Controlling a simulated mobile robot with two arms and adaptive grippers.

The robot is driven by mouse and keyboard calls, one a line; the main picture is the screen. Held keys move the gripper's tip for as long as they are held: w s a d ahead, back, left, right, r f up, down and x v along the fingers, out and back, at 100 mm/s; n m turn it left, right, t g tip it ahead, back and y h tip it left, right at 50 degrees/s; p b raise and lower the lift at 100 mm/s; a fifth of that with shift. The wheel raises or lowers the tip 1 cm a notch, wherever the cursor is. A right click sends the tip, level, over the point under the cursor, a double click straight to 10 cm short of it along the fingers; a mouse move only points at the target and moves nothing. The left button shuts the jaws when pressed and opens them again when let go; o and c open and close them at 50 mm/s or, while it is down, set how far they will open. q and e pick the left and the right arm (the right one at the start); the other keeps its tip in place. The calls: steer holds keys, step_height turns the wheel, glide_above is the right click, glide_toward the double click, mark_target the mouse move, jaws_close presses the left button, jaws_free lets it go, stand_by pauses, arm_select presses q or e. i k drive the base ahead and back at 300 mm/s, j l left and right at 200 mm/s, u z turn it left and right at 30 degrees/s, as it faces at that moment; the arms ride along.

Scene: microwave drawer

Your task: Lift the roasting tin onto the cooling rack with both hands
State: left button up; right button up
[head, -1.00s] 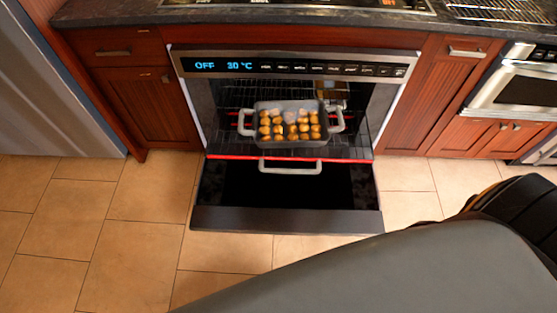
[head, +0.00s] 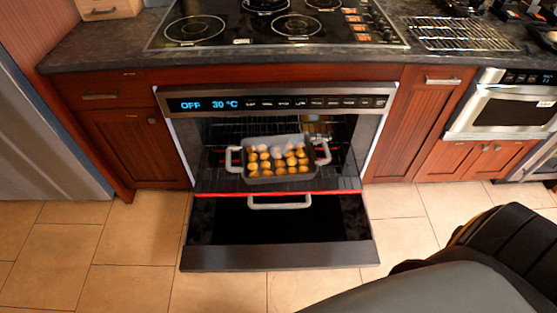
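The roasting tin (head: 281,179) is grey with a light handle at each end and holds several round golden and pale pieces. It sits on the pulled-out rack inside the open oven (head: 274,103). The cooling rack (head: 462,34) is a wire grid lying on the counter to the right of the cooktop. A dark part of my arm fills the lower right corner. Neither gripper shows, and nothing of mine touches the tin.
The oven door (head: 277,255) hangs open and low, reaching out over the tiled floor. The black cooktop (head: 275,25) is left of the cooling rack. A microwave (head: 510,107) is set in at the right. Small items stand beside and behind the rack.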

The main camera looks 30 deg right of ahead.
mark_target(465, 32)
steer(key=i+l+z, duration=0.2)
steer(key=z, duration=0.2)
steer(key=i+l+z, duration=0.15)
steer(key=i+z, duration=0.3)
steer(key=k, duration=0.1)
